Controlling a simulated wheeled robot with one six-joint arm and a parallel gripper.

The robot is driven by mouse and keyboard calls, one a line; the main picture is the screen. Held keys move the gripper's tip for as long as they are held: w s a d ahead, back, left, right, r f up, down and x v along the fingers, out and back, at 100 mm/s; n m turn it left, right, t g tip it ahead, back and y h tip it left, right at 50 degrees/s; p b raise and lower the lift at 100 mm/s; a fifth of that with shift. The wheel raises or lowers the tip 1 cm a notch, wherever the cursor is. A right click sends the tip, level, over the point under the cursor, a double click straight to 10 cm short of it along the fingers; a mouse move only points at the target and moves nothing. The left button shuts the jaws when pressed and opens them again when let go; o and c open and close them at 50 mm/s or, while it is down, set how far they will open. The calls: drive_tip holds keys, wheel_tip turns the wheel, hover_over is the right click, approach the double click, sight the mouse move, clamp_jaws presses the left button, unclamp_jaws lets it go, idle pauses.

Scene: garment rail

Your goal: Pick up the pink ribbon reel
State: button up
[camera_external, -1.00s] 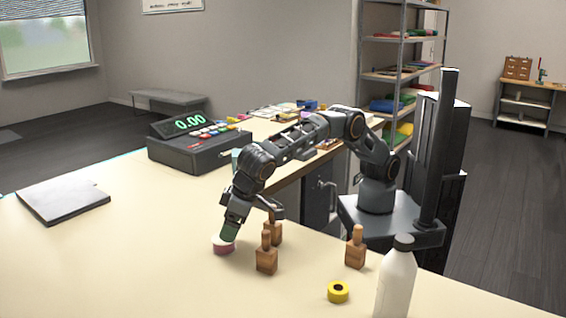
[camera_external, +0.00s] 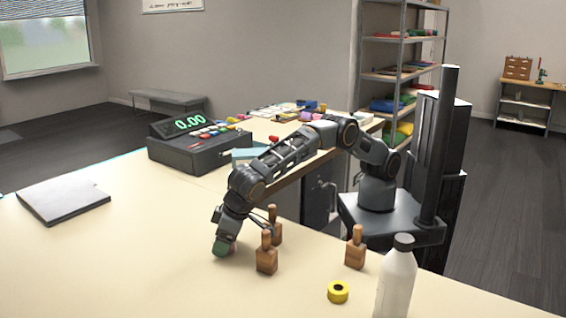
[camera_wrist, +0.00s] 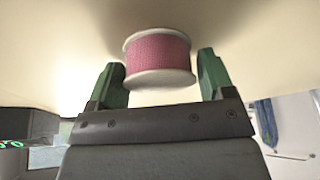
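The pink ribbon reel (camera_wrist: 159,58), with pale end flanges, is between the two green fingertips of my gripper (camera_wrist: 162,72) in the wrist view. The fingers are spread wide, one on each side of the reel. They are very near its edges, and I cannot tell whether either one touches it. In the external view my gripper (camera_external: 224,248) is down at the tabletop and hides nearly all of the reel.
Wooden-handled blocks stand on the table (camera_external: 130,260): two (camera_external: 266,258) just right of my gripper, one (camera_external: 355,250) farther right. A yellow ring (camera_external: 338,292) and a white bottle (camera_external: 396,280) are at front right.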

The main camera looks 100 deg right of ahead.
drive_tip(key=c, duration=0.6)
drive_tip(key=shift+r, duration=0.1)
